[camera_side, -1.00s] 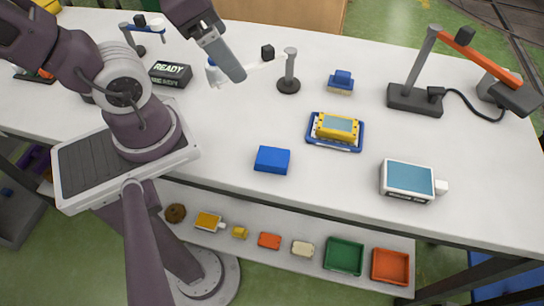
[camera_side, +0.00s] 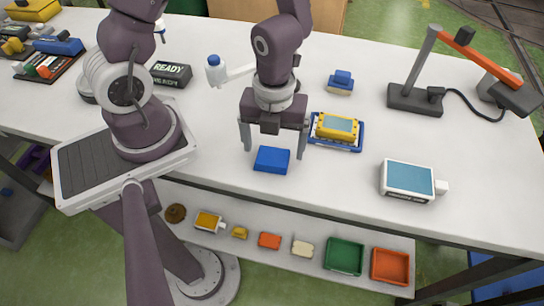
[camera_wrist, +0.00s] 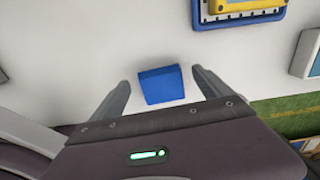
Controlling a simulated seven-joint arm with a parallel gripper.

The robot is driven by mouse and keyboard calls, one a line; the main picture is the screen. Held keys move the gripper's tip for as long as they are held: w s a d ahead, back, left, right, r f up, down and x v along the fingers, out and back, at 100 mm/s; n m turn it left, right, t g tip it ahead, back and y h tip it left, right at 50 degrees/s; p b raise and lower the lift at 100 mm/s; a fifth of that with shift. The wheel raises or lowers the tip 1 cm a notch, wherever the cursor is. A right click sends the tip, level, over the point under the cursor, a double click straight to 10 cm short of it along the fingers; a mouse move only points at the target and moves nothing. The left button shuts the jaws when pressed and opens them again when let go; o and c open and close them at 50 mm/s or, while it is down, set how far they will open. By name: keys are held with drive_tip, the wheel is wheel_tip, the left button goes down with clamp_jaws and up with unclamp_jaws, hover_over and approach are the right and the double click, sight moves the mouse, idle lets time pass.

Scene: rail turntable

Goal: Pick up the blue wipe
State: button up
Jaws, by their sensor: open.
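The blue wipe (camera_side: 272,160) is a flat blue block lying on the white table near its front edge. My gripper (camera_side: 273,148) is open and points down above it, with one finger to each side and nothing held. In the wrist view the blue wipe (camera_wrist: 161,85) lies between and a little beyond the two fingertips of my gripper (camera_wrist: 160,82). I cannot tell exactly how high the fingertips are above the table.
A yellow device in a blue tray (camera_side: 337,145) stands just right of my gripper. A white box with a blue-grey top (camera_side: 408,179) is further right. A blue-and-tan brush (camera_side: 341,82) and a lamp (camera_side: 415,98) stand behind. A lower shelf (camera_side: 275,266) holds several small items.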

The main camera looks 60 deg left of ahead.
sight(273, 150)
drive_tip(key=shift+f, duration=0.5)
drive_tip(key=c, duration=1.4)
wheel_tip(273, 150, up, 10)
drive_tip(key=shift+r, duration=0.1)
drive_tip(key=shift+c, duration=0.2)
